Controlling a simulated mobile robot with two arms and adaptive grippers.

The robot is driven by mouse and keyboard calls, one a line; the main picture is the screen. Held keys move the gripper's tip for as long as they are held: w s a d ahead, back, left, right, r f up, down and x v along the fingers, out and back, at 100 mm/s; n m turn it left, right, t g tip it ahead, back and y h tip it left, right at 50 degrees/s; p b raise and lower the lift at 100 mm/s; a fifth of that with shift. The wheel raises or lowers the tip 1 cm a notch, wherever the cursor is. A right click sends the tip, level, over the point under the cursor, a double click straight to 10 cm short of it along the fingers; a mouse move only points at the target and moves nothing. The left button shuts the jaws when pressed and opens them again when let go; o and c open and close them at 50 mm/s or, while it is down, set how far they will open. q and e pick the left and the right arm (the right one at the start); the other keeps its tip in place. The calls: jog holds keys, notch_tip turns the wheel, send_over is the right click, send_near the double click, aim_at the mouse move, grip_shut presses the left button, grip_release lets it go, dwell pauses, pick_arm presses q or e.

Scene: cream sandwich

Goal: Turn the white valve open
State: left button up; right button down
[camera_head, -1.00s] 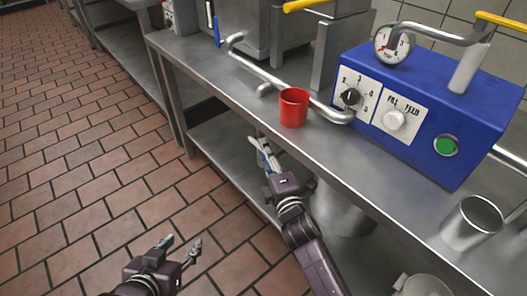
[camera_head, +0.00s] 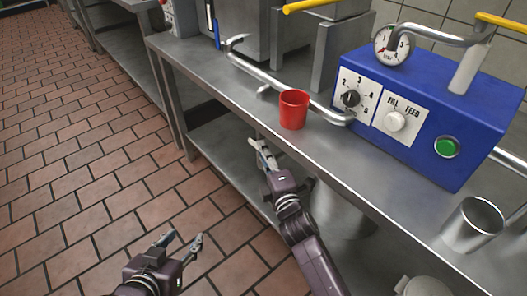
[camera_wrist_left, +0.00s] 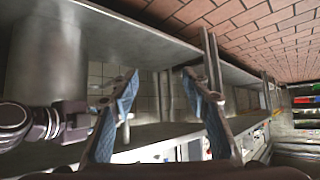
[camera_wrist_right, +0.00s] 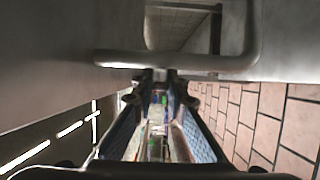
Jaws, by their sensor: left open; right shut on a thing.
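My right gripper (camera_head: 261,148) is below the counter's front edge, left of and well below the knob. My left gripper (camera_head: 182,241) is open and empty over the tiled floor, far from the knob. Its spread fingers show in the left wrist view (camera_wrist_left: 158,82). The knob shows clearly only in the head view.
A red cup (camera_head: 293,110) stands near the counter's edge (camera_head: 330,165), above my right gripper. A black dial (camera_head: 350,98) and a green button (camera_head: 446,147) flank the knob. A metal cup (camera_head: 472,224) stands at the right. A bent metal bar (camera_wrist_right: 185,62) crosses the right wrist view.

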pick_arm(q)
jog(key=shift+r, duration=0.15)
jog(key=s+a+f+g+y+p, duration=0.1)
jog(key=s+a+f+g+p, duration=0.15)
jog(key=s+f, duration=0.25)
jog(key=s+a+f+g+y+p, duration=0.1)
jog(key=s+f+g+p, duration=0.2)
jog(key=s+f+g, duration=0.15)
pick_arm(e)
jog(key=shift+r+n+g, duration=0.3)
jog(key=shift+r+g, duration=0.3)
jog(key=g+p, duration=0.1)
jog(key=p, duration=0.4)
jog(key=shift+r+h+p, duration=0.15)
jog(key=shift+h+p, duration=0.15)
pick_arm(q)
jog(key=s+f, duration=0.3)
jog(key=f, duration=0.6)
jog(key=s+a+f+g, duration=0.1)
jog(key=s+f, duration=0.3)
jog(key=f, duration=0.4)
jog(key=shift+f, duration=0.35)
pick_arm(e)
jog(key=shift+w+n, duration=0.1)
jog(key=shift+n, duration=0.2)
pick_arm(q)
jog(key=shift+s, duration=0.1)
